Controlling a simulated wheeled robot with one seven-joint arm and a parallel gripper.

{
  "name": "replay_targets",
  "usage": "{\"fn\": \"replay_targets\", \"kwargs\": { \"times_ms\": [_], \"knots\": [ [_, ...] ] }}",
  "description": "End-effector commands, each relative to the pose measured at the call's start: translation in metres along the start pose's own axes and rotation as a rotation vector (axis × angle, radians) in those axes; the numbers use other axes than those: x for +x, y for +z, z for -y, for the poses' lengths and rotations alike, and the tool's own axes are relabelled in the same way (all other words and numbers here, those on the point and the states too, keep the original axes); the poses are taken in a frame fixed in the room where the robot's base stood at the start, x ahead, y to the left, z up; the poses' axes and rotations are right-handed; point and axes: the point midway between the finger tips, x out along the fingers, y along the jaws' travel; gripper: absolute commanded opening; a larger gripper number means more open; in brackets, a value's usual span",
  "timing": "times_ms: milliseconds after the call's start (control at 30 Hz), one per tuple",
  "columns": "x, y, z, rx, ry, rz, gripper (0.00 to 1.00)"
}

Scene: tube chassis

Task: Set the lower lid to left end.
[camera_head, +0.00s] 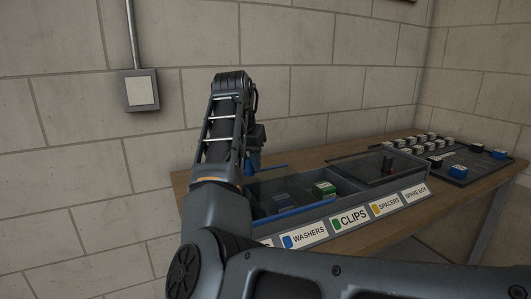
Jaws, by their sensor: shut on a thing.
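A long compartment box (345,228) stands on the wooden bench. A clear lid with blue edges, which looks like the lower lid (300,211), covers its left part, partly behind my arm. My gripper (254,162) is at the left part of the box, mostly hidden by my arm. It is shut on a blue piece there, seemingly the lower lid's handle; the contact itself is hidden.
Front labels read WASHERS, CLIPS, SPACERS and SPARE BOX; the leftmost is mostly hidden. A dark tray (470,168) with blue blocks and rows of white-topped pieces (405,148) stand at right. A block wall is behind.

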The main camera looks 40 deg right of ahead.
Motion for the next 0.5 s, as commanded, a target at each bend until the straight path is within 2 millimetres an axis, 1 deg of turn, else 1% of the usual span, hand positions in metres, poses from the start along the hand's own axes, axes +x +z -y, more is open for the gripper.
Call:
{"fn": "replay_targets", "kwargs": {
  "times_ms": [33,200,500],
  "knots": [
    [-0.006,0.005,0.008,-0.006,-0.003,-0.003,0.00],
    [-0.011,0.019,0.023,-0.004,-0.004,-0.003,0.00],
    [-0.011,0.023,0.026,-0.004,-0.006,-0.002,0.00]
  ]
}}
